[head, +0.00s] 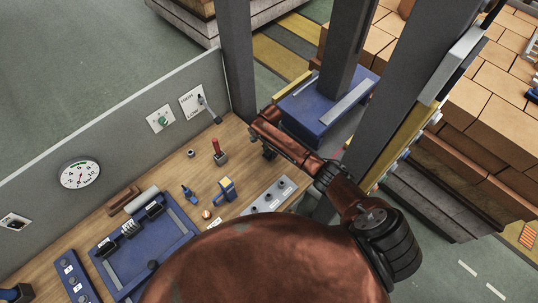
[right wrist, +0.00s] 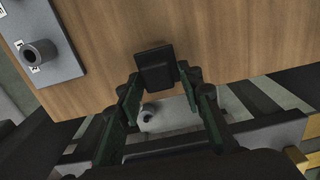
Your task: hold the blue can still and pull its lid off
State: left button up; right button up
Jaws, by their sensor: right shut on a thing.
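My right gripper (head: 266,148) is at the table's back right edge in the head view, with its fingers small and dark below the copper wrist. In the right wrist view its two fingers (right wrist: 160,86) close in on a small black block (right wrist: 155,67) at their tips, in front of the wood tabletop. I cannot tell whether this block is the lid. No can with a lid is clear. A small blue item with a dark top (head: 189,194) stands on the table, left of and apart from the gripper; I cannot tell if it is the can. My left gripper is not seen.
A grey upright panel (head: 120,120) bounds the back. A grey post (head: 236,60) stands near my right gripper.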

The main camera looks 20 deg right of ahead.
aim_at(270, 154)
jog(key=shift+f, duration=1.55)
jog(key=shift+f, duration=0.1)
jog(key=o, duration=1.3)
jog(key=shift+c, duration=0.2)
notch_tip(270, 154, up, 12)
jog(key=shift+r, duration=0.15)
